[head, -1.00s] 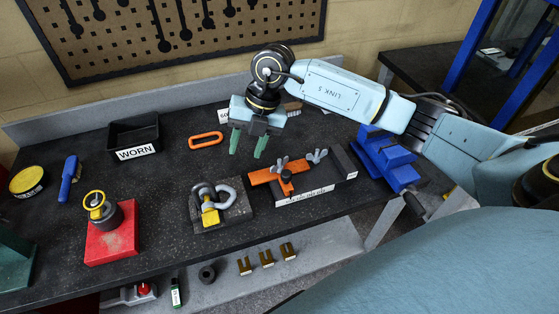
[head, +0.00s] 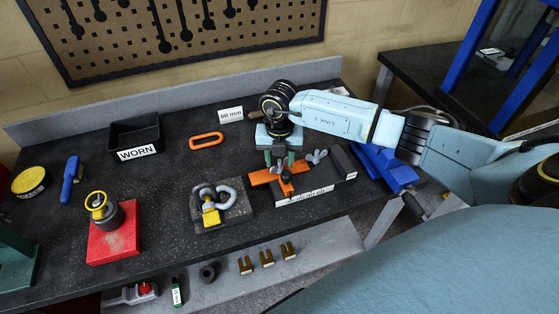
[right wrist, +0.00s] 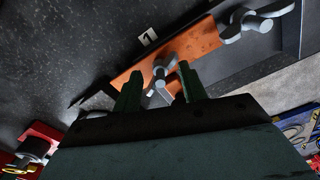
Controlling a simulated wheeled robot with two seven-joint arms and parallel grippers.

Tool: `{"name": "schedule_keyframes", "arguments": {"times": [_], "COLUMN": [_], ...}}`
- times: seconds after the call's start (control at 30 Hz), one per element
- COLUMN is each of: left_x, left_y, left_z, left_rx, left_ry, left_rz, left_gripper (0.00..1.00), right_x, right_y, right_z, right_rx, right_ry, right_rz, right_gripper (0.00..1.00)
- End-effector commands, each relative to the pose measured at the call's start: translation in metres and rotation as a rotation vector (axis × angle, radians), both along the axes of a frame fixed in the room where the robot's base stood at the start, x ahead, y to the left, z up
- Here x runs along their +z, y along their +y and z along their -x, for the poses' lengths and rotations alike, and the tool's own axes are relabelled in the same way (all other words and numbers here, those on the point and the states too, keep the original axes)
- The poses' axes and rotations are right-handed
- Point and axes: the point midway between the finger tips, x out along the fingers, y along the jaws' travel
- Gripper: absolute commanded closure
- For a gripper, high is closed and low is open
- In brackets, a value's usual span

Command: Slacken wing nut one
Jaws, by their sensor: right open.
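An orange clamp bar (head: 262,178) lies across a dark block on the bench and carries two grey wing nuts. The wing nut (right wrist: 160,76) beside the label "1" (right wrist: 148,37) is the left one in the head view. The other wing nut (head: 316,156) sits to the right and also shows in the right wrist view (right wrist: 256,18). My right gripper (head: 279,166) is open above the left wing nut, its green fingers pointing down. In the right wrist view that nut appears between the fingertips (right wrist: 158,74); contact cannot be told. My left gripper is not in view.
A shackle on a dark plate (head: 240,219) stands left of the clamp. An orange link (head: 206,141), a "60 mm" card (head: 231,114) and a WORN bin (head: 112,138) lie farther back. A blue vise-like object (head: 388,168) is at the right. Bench between bin and shackle is clear.

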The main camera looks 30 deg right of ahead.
Motion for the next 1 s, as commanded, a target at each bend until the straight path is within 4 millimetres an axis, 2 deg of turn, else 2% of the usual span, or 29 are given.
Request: {"name": "schedule_keyframes", "arguments": {"times": [0.17, 0.47, 0.77, 1.0], "left_x": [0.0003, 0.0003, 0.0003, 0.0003], "left_y": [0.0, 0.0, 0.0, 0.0], "left_z": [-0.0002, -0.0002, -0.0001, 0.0], "left_rx": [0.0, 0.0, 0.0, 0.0], "left_ry": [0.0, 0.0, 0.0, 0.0], "left_rz": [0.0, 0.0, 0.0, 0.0], "left_gripper": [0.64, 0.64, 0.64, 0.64], "right_x": [-0.0125, -0.0141, -0.0137, -0.0135], "right_y": [0.0007, 0.0004, 0.0004, 0.0003], "right_z": [-0.0001, 0.0001, -0.0001, -0.0003], "right_rx": [0.0, 0.001, 0.001, 0.001], "right_ry": [-0.001, 0.0, -0.001, -0.001], "right_rz": [-0.001, 0.0, -0.001, 0.0], "right_gripper": [0.58, 0.59, 0.99, 1.0]}}
